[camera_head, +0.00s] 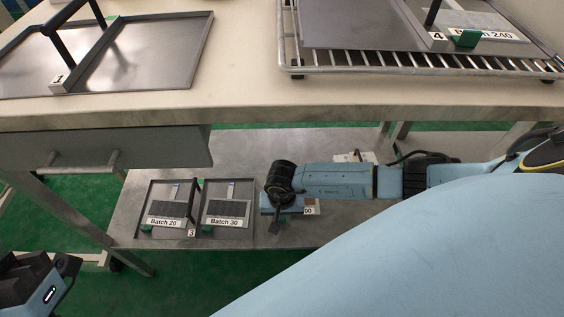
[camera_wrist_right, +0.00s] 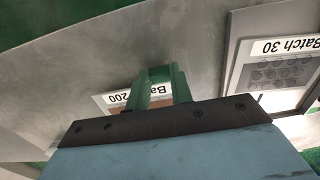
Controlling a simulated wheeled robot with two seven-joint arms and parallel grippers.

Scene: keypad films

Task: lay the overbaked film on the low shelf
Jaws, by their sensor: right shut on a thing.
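My right gripper (camera_head: 277,222) reaches over the low shelf (camera_head: 245,160) and is shut on the film labelled Batch 200. Part of this film (camera_head: 309,207) shows beside the gripper, with its brown patch and the end of its label. In the right wrist view its label (camera_wrist_right: 115,99) shows behind the green parts at the jaws (camera_wrist_right: 160,88). The film is close to the shelf surface; I cannot tell whether it touches. The arm and gripper hide much of it. At the lower left only part of my left arm shows, not its jaws.
On the low shelf, left of the gripper, a tray (camera_head: 193,181) holds the Batch 20 film (camera_head: 167,210) and Batch 30 film (camera_head: 226,210). A white label (camera_head: 350,157) shows behind my arm. Above, the tabletop (camera_head: 240,85) carries a tray (camera_head: 150,60) and a rack (camera_head: 400,68) with Batch 240.

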